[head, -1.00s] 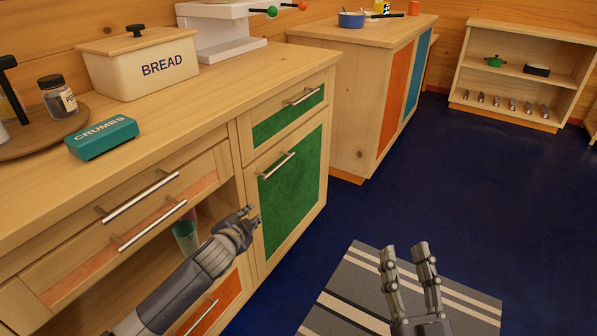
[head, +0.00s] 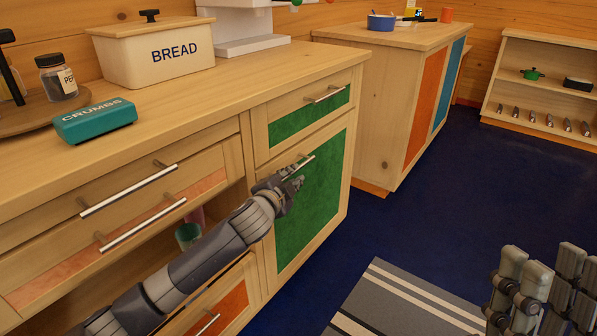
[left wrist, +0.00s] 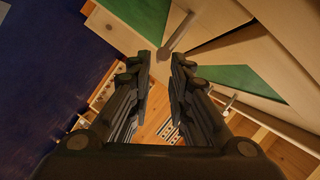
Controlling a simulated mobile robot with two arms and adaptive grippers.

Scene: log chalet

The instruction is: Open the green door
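The green door (head: 315,210) is shut in the lower right of the near cabinet. Its slanting metal handle (head: 303,164) is near the door's upper left. My left gripper (head: 292,180) is at the handle's lower end and partly covers it. In the left wrist view, the fingers (left wrist: 160,62) are apart, with the handle (left wrist: 179,32) just ahead of the gap between the tips. I cannot tell whether they touch it. The green door also shows there, cut by the top edge (left wrist: 146,12). My right gripper (head: 550,268) is open and empty at the lower right.
A green-fronted drawer (head: 290,124) with its own handle (head: 326,94) is directly above the door. An open shelf with cups (head: 188,234) lies left of it. A striped rug (head: 400,305) and clear blue floor (head: 440,190) lie in front.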

